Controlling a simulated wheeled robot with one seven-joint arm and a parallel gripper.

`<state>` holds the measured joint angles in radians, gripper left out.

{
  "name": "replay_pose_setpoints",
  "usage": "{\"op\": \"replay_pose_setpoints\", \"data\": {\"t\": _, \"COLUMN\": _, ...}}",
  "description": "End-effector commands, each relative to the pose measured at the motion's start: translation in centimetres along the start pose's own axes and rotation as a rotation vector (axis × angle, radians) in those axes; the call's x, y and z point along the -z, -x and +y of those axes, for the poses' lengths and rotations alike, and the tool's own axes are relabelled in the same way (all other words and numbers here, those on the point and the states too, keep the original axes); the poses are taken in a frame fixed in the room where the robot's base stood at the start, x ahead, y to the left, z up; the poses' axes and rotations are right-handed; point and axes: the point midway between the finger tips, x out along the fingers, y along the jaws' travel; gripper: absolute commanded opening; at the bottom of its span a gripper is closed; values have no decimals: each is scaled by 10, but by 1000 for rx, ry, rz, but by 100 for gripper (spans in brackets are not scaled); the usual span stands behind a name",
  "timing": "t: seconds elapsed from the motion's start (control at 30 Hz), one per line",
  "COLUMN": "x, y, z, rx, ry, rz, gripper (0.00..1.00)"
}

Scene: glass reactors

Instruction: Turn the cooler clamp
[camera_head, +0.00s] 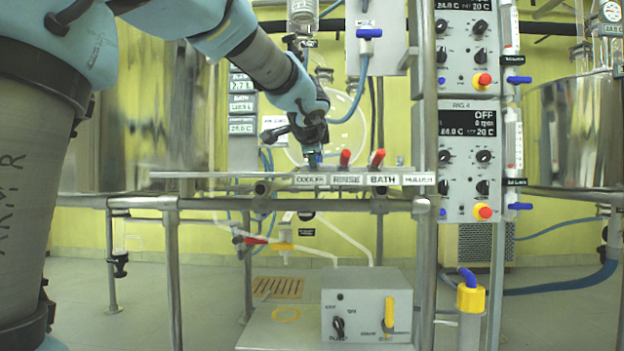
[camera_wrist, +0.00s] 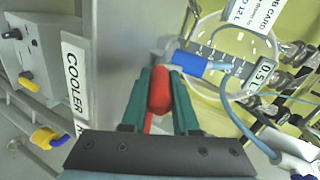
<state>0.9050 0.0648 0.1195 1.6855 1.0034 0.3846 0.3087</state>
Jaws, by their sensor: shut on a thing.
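The cooler clamp (camera_wrist: 160,92) shows as a red rounded handle between the green fingers of my gripper (camera_wrist: 160,75) in the wrist view. The fingers are shut on it, one on each side. The white COOLER label (camera_wrist: 74,82) lies to its left. In the head view my gripper (camera_head: 314,158) points down just above the COOLER label (camera_head: 310,180) on the rail, and it hides the clamp there.
Red handles stand close to the right, above the RINSE label (camera_head: 346,180) and the BATH label (camera_head: 383,180). A steel post (camera_head: 428,120) and control panels (camera_head: 470,150) rise further right. A blue-ended hose fitting (camera_wrist: 188,62) lies just beyond the fingers.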

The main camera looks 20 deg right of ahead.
Motion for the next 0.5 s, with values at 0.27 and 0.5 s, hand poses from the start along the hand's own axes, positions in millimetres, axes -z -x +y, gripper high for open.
{"op": "replay_pose_setpoints", "data": {"t": 0.27, "x": -1, "y": -2, "z": 9, "rx": 48, "ry": 0, "rz": 7, "gripper": 0}}
{"op": "replay_pose_setpoints", "data": {"t": 0.5, "x": -1, "y": -1, "z": 7, "rx": 65, "ry": 0, "rz": 10, "gripper": 0}}
